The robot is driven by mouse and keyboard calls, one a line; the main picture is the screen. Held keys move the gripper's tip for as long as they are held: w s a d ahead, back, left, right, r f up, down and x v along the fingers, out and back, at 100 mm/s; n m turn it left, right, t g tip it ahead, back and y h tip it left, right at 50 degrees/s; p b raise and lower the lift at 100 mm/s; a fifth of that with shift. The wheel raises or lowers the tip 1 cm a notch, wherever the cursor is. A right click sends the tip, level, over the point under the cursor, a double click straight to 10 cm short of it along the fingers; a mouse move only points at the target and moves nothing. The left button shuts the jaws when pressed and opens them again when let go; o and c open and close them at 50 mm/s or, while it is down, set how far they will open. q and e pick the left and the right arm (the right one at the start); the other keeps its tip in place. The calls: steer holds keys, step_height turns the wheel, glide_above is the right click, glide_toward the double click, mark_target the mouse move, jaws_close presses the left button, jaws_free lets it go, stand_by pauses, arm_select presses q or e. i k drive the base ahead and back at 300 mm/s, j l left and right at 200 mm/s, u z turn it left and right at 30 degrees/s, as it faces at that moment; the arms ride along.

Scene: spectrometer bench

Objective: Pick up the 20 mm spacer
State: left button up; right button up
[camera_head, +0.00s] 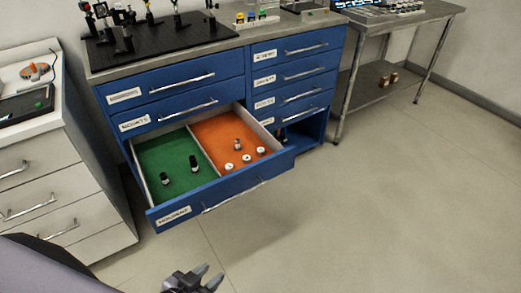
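An open blue drawer (222,200) has a green-lined left compartment (150,152) and an orange-lined right one (213,133). Two small dark cylindrical parts, one at left (165,179) and one at right (194,163), stand on the green. Several small pale round parts lie on the orange, one at front left (229,167), and a taller metallic part (238,145) stands behind them. I cannot tell which is the 20 mm spacer; no size marks are readable. My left gripper (213,272) is at the bottom edge, apart from the drawer, with its fingers apart and empty. My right gripper is out of view.
The blue cabinet (180,75) carries a black optical board (165,37) with several mounts. A white cabinet (70,165) stands close on the left. A grey metal table (400,18) is at the back right. The floor (380,200) in front and right is clear.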

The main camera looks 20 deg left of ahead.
mark_target(246, 158)
steer(key=i+j+z, duration=0.2)
steer(key=j, duration=0.15)
steer(key=j+z, duration=0.2)
steer(key=j, duration=0.15)
steer(key=i+j+z, duration=0.2)
steer(key=j, duration=0.2)
steer(key=i, duration=0.35)
